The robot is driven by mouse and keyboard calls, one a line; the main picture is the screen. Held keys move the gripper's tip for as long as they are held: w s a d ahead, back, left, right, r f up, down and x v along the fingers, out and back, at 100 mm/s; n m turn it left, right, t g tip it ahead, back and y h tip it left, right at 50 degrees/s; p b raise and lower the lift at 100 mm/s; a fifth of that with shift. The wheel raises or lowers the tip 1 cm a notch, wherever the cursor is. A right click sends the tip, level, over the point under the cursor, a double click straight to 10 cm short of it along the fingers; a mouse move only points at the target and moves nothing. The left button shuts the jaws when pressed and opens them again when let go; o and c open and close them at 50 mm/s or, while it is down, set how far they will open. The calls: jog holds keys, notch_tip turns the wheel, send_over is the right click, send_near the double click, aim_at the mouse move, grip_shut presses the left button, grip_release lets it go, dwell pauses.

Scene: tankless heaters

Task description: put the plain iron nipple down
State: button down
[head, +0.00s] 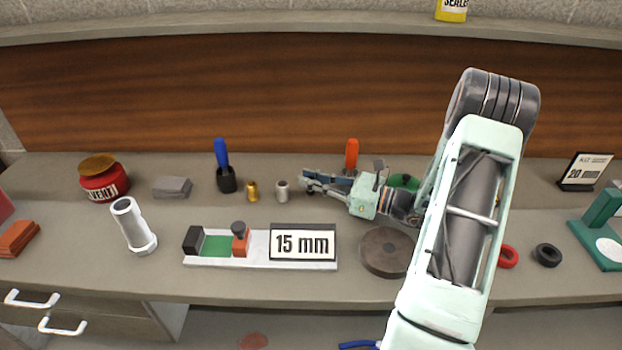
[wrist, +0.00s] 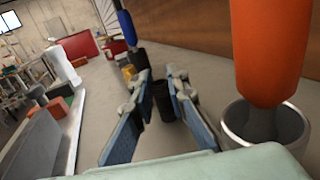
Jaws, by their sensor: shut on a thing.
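The plain iron nipple, a short dark cylinder (wrist: 163,101), is between the finger pads of my gripper (wrist: 158,88) in the wrist view. My gripper is shut on it. In the head view my gripper (head: 309,183) is low over the back part of the bench, pointing left, and I cannot make out the dark nipple there. The nipple looks upright and close to the bench top; I cannot tell whether it touches. A pale grey cylinder (head: 282,191) and a brass one (head: 252,191) stand just left of my fingertips.
An orange-handled tool (head: 351,153) stands in a metal cup (wrist: 265,126) close beside my gripper. A blue-handled tool (head: 222,155) stands further left. In front are a gauge block with a "15 mm" sign (head: 302,243) and a brown disc (head: 386,252). Bare bench (head: 210,215) lies left of the brass cylinder.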

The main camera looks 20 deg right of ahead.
jog(key=shift+f, duration=0.45)
jog(key=c, duration=2.2)
grip_release()
jog(key=shift+r, duration=0.55)
jog(key=v, duration=1.2)
jog(key=shift+r, duration=0.15)
